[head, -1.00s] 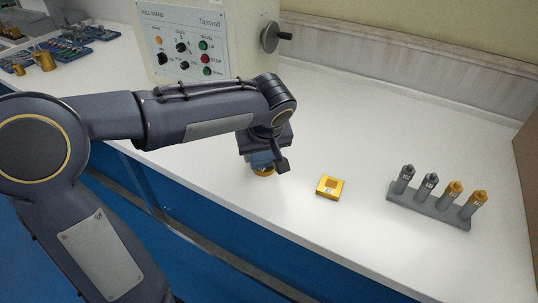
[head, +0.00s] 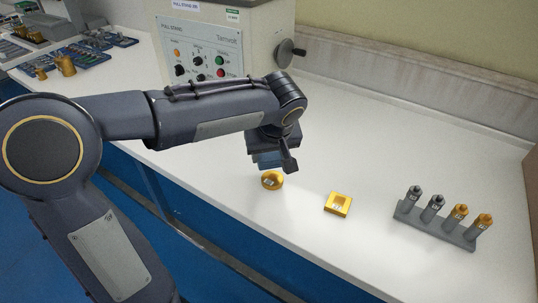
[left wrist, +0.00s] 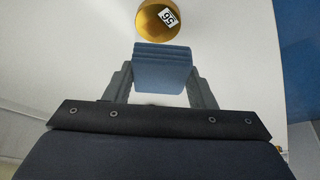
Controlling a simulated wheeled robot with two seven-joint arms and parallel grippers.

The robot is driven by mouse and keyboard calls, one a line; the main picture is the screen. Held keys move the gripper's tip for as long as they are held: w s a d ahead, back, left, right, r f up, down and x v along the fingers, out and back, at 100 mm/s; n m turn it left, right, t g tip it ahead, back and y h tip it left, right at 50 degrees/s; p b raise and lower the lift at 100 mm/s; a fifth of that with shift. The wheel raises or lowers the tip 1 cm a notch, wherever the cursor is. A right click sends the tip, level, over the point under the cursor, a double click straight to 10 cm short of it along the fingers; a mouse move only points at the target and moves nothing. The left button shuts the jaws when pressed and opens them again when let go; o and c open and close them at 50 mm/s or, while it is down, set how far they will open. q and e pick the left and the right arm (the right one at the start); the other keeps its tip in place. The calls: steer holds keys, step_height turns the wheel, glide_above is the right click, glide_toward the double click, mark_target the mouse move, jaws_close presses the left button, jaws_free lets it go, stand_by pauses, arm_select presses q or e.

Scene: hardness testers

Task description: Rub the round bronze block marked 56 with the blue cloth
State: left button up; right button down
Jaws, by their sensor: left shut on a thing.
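The round bronze block (head: 272,181) stands on the white bench in the head view, below my left gripper. In the left wrist view the block (left wrist: 150,20) shows at the top, cut by the frame edge, with its label 56 readable. My left gripper (head: 270,157) is shut on the folded blue cloth (left wrist: 162,70), which shows between its two fingers. In the head view the cloth is just above the block, largely hidden by the gripper. A narrow gap seems to part cloth and block. My right gripper is not in view.
A square bronze block (head: 338,203) lies to the right of the round one. A grey rack (head: 434,226) with several grey and bronze cylinders stands farther right. A tester with a control panel (head: 203,48) is behind my arm. The bench between is clear.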

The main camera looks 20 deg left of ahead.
arm_select(q)
steer(key=shift+r, duration=0.65)
steer(key=shift+d+r+p, duration=0.1)
steer(key=shift+r+p, duration=1.2)
steer(key=shift+r, duration=0.2)
